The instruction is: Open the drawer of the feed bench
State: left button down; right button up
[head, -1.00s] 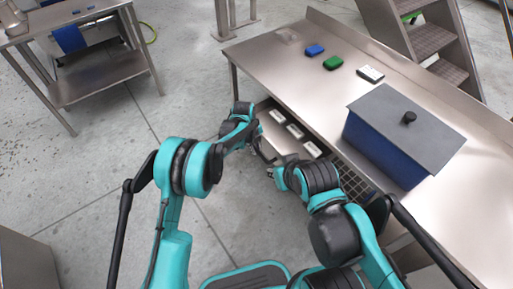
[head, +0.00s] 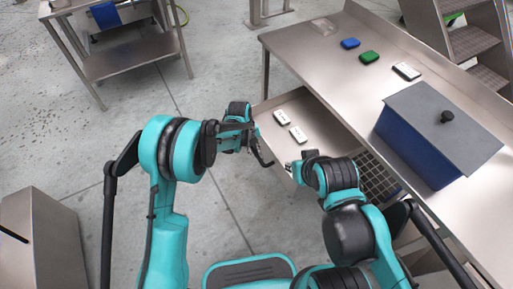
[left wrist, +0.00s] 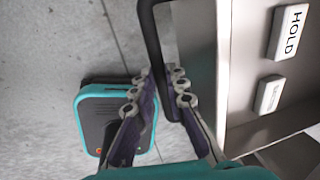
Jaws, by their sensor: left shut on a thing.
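The feed bench (head: 340,55) is a steel table at the right in the head view. Its drawer (head: 318,128) stands out from under the top, partly open. Inside are two visible white labelled blocks (head: 281,117) and a dark gridded tray (head: 376,180). My left gripper (head: 262,152) is at the drawer front. In the left wrist view its fingers (left wrist: 167,82) are shut on the black drawer handle (left wrist: 152,35), beside the drawer front (left wrist: 200,60). My right gripper (head: 291,167) is near the drawer front; its fingers are too small to read.
On the bench top stand a blue bin (head: 400,135) with a grey knobbed lid (head: 445,125), a blue block (head: 350,43), a green block (head: 369,57) and a white-topped item (head: 406,71). A steel side table (head: 125,60) is at the back left. Floor left of the drawer is clear.

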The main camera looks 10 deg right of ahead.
pick_arm(q)
jog(key=c, duration=1.5)
grip_release()
jog(key=shift+c, duration=0.2)
notch_tip(320, 180, up, 12)
jog(key=a, duration=0.2)
jog(key=shift+s, duration=0.4)
jog(key=shift+a, duration=0.15)
